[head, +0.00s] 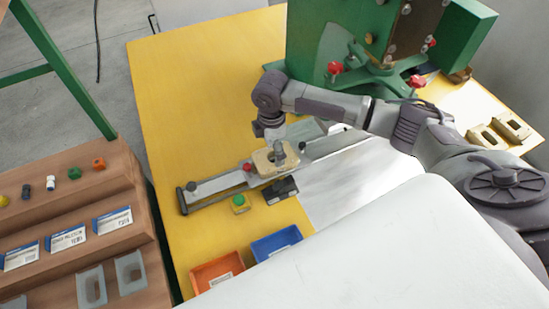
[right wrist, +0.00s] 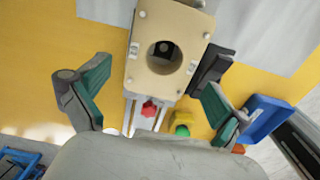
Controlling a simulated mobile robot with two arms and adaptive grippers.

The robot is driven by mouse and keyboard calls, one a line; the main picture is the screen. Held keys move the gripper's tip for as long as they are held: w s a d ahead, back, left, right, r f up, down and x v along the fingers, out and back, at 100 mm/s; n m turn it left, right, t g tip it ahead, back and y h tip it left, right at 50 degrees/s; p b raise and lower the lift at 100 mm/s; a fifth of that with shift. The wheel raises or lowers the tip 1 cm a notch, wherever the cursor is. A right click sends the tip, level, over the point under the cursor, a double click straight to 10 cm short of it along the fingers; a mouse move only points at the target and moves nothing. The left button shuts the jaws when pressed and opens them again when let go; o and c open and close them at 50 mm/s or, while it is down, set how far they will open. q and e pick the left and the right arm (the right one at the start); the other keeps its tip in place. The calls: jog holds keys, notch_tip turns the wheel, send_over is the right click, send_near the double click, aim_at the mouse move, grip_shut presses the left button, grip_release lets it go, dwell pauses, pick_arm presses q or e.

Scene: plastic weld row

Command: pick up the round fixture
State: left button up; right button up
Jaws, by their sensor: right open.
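The round fixture (head: 263,163) is a tan block with a round hole, seated on the metal slide rail (head: 215,186) on the yellow table. In the right wrist view the fixture (right wrist: 150,82) shows its dark round hole and corner screws. My right gripper (head: 277,150) is above the fixture, pointing down. In the wrist view its green-padded fingers (right wrist: 157,80) are spread wide to either side of the block, apart from it and empty. I cannot tell the exact height of the fingertips over it. My left gripper is not in view.
A green press (head: 335,45) stands behind the rail. Two tan fixtures with elongated holes (head: 512,126) lie at right. A brown stepped rack (head: 75,205) stands left.

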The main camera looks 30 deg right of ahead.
aim_at(273, 157)
notch_tip(273, 157, down, 4)
jog(key=shift+s+d+f, duration=0.15)
jog(key=shift+f, duration=0.1)
jog(key=c, duration=1.1)
